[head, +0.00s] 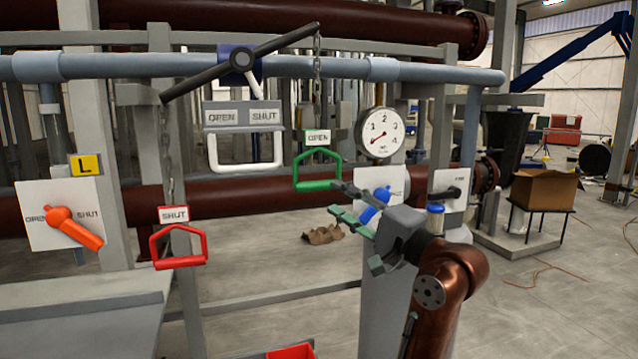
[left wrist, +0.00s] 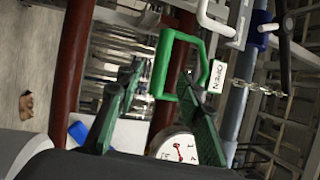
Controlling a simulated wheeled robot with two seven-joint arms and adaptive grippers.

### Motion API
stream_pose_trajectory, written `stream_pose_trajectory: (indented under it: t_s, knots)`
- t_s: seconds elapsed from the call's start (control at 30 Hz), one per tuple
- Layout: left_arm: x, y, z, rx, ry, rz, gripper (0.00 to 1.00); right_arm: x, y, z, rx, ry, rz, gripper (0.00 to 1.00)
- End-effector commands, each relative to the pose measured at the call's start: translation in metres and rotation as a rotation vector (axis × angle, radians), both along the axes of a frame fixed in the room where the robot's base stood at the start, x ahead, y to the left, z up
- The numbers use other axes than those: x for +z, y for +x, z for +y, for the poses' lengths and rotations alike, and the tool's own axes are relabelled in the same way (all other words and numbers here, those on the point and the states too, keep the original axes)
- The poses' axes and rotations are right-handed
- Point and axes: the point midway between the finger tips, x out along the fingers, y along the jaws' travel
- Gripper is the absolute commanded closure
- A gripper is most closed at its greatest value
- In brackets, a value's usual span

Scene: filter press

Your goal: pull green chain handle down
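The green handle (head: 317,185) hangs under an OPEN tag (head: 317,137) on a chain (head: 317,62) from the right end of a tilted black lever (head: 285,40). My left gripper (head: 342,204) is just right of and slightly below the handle in the head view, with its two green-padded fingers apart and nothing held. In the left wrist view the green handle (left wrist: 161,62) shows beyond and partly between the spread fingers of that gripper (left wrist: 158,82). I cannot tell whether they touch. My right gripper is not in view.
A red handle (head: 180,260) tagged SHUT hangs from the lever's left end. A white handle (head: 245,167), a pressure gauge (head: 380,134) and a blue valve handle (head: 374,208) are close by. An orange valve handle (head: 75,228) is at left.

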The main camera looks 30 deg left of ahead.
Motion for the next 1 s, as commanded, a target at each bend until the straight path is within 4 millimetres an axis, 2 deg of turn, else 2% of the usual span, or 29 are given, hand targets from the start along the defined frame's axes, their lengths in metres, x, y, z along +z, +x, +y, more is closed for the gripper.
stream_pose_trajectory:
  t_s: [0.17,0.4,0.6,0.97,1.0]
  knots:
    - [0.006,0.002,0.010,-0.019,-0.036,-0.024,0.66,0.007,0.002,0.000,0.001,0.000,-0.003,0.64]
    - [0.014,0.013,0.046,-0.017,-0.032,-0.023,0.66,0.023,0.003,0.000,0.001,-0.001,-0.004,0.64]
    - [0.017,0.020,0.066,-0.018,-0.031,-0.022,0.66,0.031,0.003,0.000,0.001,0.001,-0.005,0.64]
    - [0.016,0.022,0.071,-0.018,-0.030,-0.022,0.66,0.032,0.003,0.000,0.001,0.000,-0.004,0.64]
    - [0.016,0.022,0.071,-0.018,-0.030,-0.021,0.68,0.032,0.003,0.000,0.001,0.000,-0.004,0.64]
